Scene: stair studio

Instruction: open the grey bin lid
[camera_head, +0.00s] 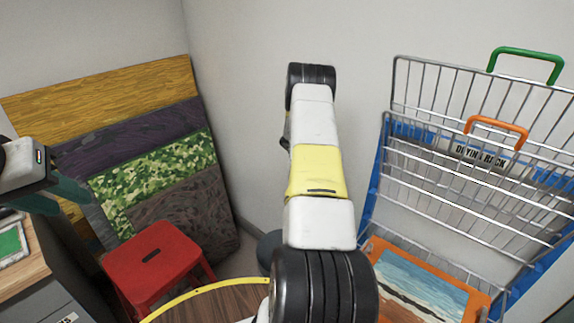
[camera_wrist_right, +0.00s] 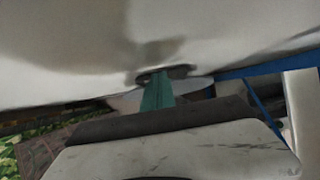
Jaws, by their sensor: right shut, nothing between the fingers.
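A dark grey rounded thing (camera_head: 267,247), which looks like part of the grey bin, shows low by the wall, left of my right arm. The arm hides most of it, and I cannot make out its lid. My right gripper is hidden in the head view. In the right wrist view its teal fingers (camera_wrist_right: 157,93) are together and empty, close to a dark oval patch (camera_wrist_right: 178,71) under a large pale surface. I cannot tell whether they touch it. My left gripper (camera_head: 52,194) is at the left edge, its teal fingers apart and empty, over the desk side.
A red stool (camera_head: 152,262) stands in front of leaning patterned panels (camera_head: 150,165). A round wooden table (camera_head: 215,306) is at the bottom. A wire drying rack (camera_head: 470,165) and an orange-framed picture (camera_head: 420,283) fill the right. A wooden-topped cabinet (camera_head: 28,262) is at left.

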